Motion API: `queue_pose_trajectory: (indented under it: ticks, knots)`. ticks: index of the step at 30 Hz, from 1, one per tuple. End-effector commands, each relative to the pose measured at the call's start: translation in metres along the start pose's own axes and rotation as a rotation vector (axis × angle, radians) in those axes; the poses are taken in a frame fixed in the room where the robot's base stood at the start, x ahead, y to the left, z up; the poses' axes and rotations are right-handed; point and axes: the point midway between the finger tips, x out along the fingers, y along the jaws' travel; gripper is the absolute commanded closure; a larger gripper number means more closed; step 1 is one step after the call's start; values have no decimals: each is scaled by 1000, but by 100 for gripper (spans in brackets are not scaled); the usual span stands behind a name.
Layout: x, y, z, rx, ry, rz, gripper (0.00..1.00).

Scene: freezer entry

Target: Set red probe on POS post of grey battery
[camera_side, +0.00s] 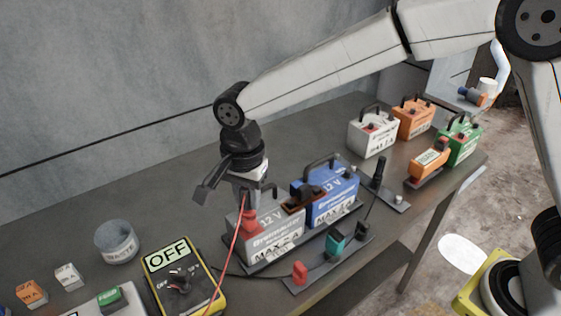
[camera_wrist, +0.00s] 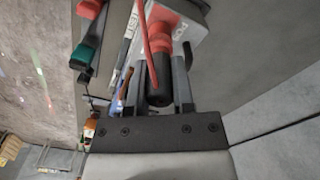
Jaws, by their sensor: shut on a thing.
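My gripper (camera_side: 243,188) is above the left end of the grey battery (camera_side: 275,232). It is shut on the black handle of the red probe (camera_wrist: 158,88), which also shows in the wrist view between my two fingers (camera_wrist: 160,85). A red lead (camera_side: 236,245) trails from it, down past the meter. A red part (camera_side: 248,219) sits at the battery's top left, right below my gripper. In the wrist view, POS lettering (camera_wrist: 181,32) shows on the grey battery beside red. The post itself is hidden, and I cannot tell if the probe tip touches it.
A blue battery (camera_side: 331,197) stands right behind the grey one. In front is a black rack (camera_side: 320,262) with red and teal pieces. A yellow meter (camera_side: 184,282) reading OFF and a grey tub (camera_side: 117,243) are at left. More batteries (camera_side: 373,132) stand at the back right.

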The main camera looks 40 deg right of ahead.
Motion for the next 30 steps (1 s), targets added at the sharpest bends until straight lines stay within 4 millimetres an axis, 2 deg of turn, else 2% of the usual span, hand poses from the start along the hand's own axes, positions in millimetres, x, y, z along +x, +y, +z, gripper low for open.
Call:
queue_pose_trajectory:
  ticks: [27,28,30]
  knots:
    - [14,0,0,0,0,0,100]
    - [14,0,0,0,0,0,64]
    - [14,0,0,0,0,0,42]
